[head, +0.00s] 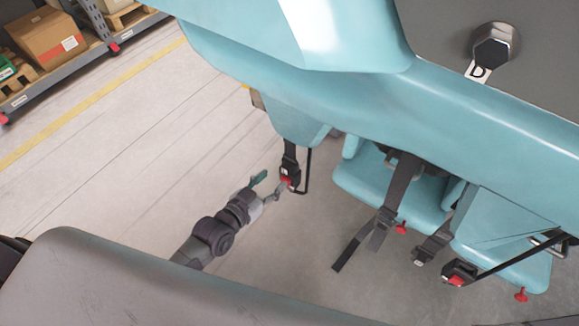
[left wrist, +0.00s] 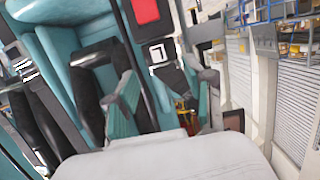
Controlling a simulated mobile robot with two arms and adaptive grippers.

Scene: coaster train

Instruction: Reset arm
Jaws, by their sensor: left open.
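My left gripper (head: 271,181) reaches in from the lower left in the head view. Its jaws are open, with teal pads on the fingers. One finger is close to a black buckle with a red button (head: 287,181), which hangs by a strap from the teal coaster car (head: 300,100). I cannot tell whether they touch. In the left wrist view the open fingers (left wrist: 163,78) show with the red button (left wrist: 146,12) at the top and a buckle tongue (left wrist: 158,52) between and beyond them. My right gripper is not in view.
A teal seat (head: 360,187) with dark straps (head: 400,185) is right of the gripper. Another red-button buckle (head: 457,280) lies at lower right. A shelf with a cardboard box (head: 45,35) stands at upper left. The concrete floor (head: 120,130) left of the gripper is clear.

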